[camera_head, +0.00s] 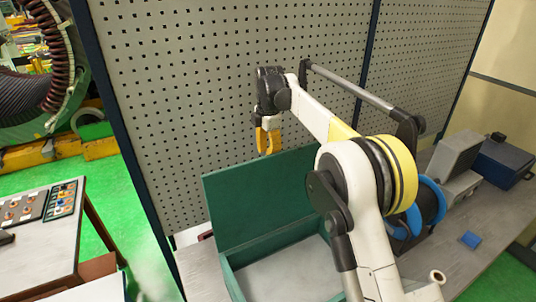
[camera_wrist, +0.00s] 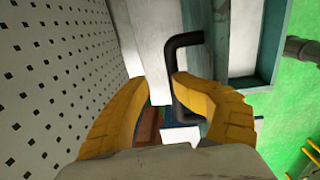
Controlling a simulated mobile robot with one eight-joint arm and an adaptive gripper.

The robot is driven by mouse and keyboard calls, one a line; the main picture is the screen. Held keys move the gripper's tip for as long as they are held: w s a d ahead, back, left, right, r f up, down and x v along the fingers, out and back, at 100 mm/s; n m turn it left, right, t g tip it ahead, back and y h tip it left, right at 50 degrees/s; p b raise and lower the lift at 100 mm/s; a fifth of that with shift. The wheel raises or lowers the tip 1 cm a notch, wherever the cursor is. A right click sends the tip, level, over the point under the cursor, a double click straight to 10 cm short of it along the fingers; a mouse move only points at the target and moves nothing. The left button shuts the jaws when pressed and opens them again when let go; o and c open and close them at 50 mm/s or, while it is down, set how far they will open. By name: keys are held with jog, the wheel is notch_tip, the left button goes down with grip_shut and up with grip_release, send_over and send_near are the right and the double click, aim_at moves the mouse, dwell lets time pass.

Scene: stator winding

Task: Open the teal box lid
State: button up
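The teal box (camera_head: 275,247) stands on the workbench with its lid (camera_head: 255,192) raised upright along the back, so the pale interior shows. In the wrist view the box wall (camera_wrist: 273,45) is at the right, and a narrow teal strip (camera_wrist: 193,20) looks like the lid's edge. A black U-shaped handle (camera_wrist: 184,41) appears joined beside that strip. My gripper (camera_head: 267,148) hangs just above and behind the lid's top edge. In the wrist view its yellow fingers (camera_wrist: 162,84) are apart, the right one close to the handle; contact cannot be told.
A perforated panel (camera_head: 230,80) rises close behind the lid and gripper. Blue spools (camera_head: 432,200), a grey machine (camera_head: 455,165), a dark blue box (camera_head: 503,160) and a small blue block (camera_head: 471,240) stand on the right. A control table (camera_head: 40,240) is at the left.

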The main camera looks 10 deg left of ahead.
notch_tip(320, 180, up, 12)
jog(key=s, duration=0.1)
jog(key=shift+s+d, duration=0.15)
jog(key=shift+d, duration=0.25)
jog(key=shift+f, duration=0.1)
